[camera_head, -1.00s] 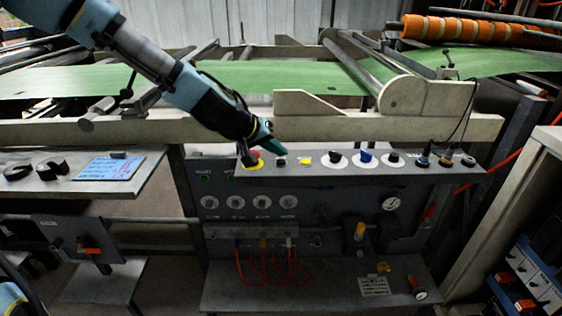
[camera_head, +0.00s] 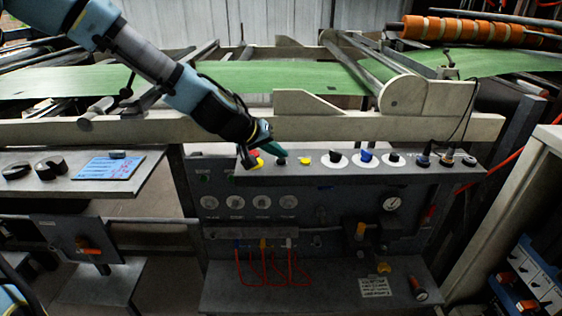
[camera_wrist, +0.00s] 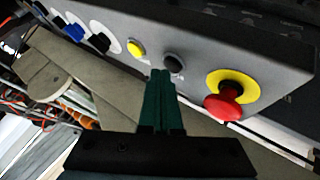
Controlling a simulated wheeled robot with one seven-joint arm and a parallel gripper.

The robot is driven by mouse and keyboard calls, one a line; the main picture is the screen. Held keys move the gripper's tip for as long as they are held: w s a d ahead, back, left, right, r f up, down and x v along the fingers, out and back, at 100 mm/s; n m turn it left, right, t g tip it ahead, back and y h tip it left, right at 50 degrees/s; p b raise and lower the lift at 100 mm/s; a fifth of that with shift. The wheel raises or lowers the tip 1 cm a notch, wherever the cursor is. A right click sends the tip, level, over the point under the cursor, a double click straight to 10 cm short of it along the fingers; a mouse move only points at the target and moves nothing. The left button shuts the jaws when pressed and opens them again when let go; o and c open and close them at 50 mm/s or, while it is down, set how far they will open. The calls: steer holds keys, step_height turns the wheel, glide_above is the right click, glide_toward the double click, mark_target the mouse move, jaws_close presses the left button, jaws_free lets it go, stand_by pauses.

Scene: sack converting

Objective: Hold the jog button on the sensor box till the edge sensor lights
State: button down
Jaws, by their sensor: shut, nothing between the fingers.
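The sensor box (camera_head: 425,171) is a long grey panel with a row of controls below the beige rail. A black button (camera_wrist: 173,63) sits between a yellow button (camera_wrist: 136,47) and a red mushroom button on a yellow disc (camera_wrist: 224,101). No label naming the jog button is legible. My gripper (camera_wrist: 160,75) is shut and empty, its green fingertips at the near edge of the black button. In the head view it hangs just above that button; contact cannot be told. A small bracketed device (camera_head: 449,66) with a cable, possibly the edge sensor, shows no clear light.
Black and blue knobs on white discs (camera_head: 366,158) continue along the box to the right. The beige rail (camera_head: 380,126) and green web (camera_head: 290,76) lie behind. A side table with a blue sheet (camera_head: 107,167) stands at left.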

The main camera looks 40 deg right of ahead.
mark_target(278, 163)
steer(key=shift+f+b, duration=0.4)
steer(key=shift+f, duration=0.1)
stand_by(0.3)
steer(key=shift+r, duration=0.1)
stand_by(4.3)
steer(key=shift+r+p, duration=0.75)
steer(key=shift+r, duration=0.15)
steer(key=shift+r+p, duration=1.95)
steer(key=shift+r, duration=0.45)
